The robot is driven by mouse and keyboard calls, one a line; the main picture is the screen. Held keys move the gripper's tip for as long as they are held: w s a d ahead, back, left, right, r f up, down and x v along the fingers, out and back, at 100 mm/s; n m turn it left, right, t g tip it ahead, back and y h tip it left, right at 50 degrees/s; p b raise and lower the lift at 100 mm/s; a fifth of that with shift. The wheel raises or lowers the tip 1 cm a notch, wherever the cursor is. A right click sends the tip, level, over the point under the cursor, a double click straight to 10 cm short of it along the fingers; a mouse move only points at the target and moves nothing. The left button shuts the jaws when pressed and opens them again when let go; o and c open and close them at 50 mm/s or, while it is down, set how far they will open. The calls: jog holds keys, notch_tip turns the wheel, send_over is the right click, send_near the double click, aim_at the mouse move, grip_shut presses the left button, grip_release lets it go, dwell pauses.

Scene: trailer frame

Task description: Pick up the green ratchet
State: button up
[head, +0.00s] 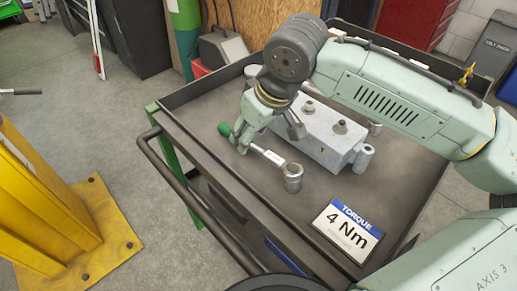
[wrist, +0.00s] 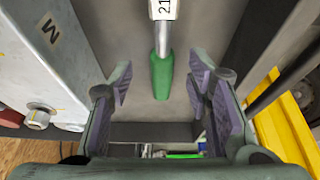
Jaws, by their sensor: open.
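The green ratchet has a green handle (head: 225,130), a metal shaft and a white label. It lies on the dark cart top (head: 205,100), its far end by an upright metal socket (head: 292,178). My gripper (wrist: 159,86) is open, one finger on each side of the handle's line, with gaps on both sides. In the head view my gripper (head: 243,141) is low over the handle and partly covers it.
A grey metal block (head: 325,135) with bolts sits right behind the ratchet; it fills the left of the wrist view (wrist: 50,60). A "TORQUE 4 Nm" sign (head: 347,230) lies near the cart's front. A raised rim and side handle (head: 190,190) edge the cart.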

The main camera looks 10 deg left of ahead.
jog(key=x, duration=0.3)
jog(key=shift+s+a+f, duration=0.1)
jog(key=shift+f, duration=0.05)
grip_shut()
dwell(0.5)
dwell(0.3)
